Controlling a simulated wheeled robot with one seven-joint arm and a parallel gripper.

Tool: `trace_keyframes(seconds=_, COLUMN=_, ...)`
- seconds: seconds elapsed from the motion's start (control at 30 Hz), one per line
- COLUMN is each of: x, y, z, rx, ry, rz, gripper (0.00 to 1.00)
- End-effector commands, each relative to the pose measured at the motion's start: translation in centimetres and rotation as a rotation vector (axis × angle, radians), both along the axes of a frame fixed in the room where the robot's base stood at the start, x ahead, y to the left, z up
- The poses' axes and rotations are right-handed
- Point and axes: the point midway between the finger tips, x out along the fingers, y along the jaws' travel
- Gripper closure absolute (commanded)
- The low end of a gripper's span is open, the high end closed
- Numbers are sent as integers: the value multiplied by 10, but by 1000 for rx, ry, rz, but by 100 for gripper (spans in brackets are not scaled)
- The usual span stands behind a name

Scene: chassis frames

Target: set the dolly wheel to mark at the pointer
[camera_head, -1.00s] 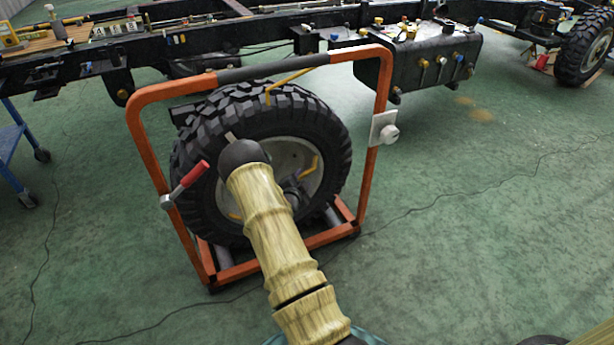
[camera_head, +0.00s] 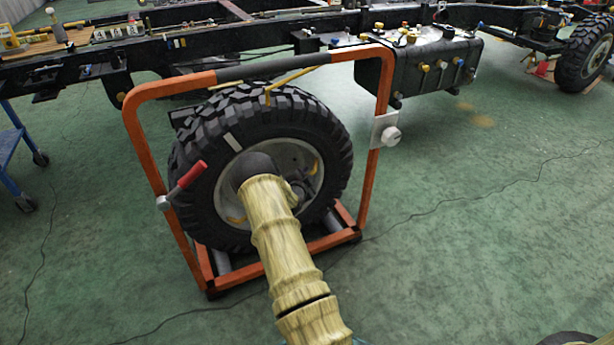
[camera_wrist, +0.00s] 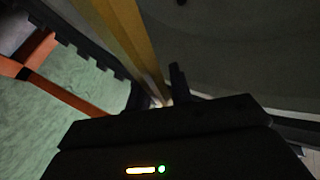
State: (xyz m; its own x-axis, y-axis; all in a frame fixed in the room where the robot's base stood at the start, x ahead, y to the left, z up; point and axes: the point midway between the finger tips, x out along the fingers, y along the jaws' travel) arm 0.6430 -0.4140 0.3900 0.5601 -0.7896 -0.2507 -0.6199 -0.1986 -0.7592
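The dolly wheel (camera_head: 325,130) is a black knobby tyre on a grey rim, upright in the orange dolly frame (camera_head: 133,135). A pale mark (camera_head: 232,141) shows on the upper left of its sidewall. The yellow pointer (camera_head: 268,96) hangs from the top bar to the tyre's top, right of the mark. My arm covers part of the rim and hides my gripper in the head view. In the dark wrist view, my gripper (camera_wrist: 164,88) is beside a yellow bar (camera_wrist: 117,35) near the wheel; its opening and any contact are unclear.
A red-handled lever (camera_head: 187,176) sits on the frame's left post, and a white box with a knob (camera_head: 387,134) on its right post. Rollers lie under the tyre. A black chassis (camera_head: 230,40) stands behind. Green floor is clear at right.

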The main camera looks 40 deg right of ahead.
Motion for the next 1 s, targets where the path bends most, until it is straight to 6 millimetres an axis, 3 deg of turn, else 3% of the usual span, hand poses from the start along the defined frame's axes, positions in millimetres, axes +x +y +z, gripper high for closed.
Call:
trace_keyframes(seconds=0.33, x=-4, y=-7, z=-4, rx=38, ry=-11, rz=-9, gripper=100)
trace_keyframes(seconds=0.8, x=-7, y=-14, z=-52, rx=367, ry=-87, rz=-13, gripper=100)
trace_keyframes(seconds=1.0, x=-6, y=-12, z=-56, rx=407, ry=-96, rz=-9, gripper=100)
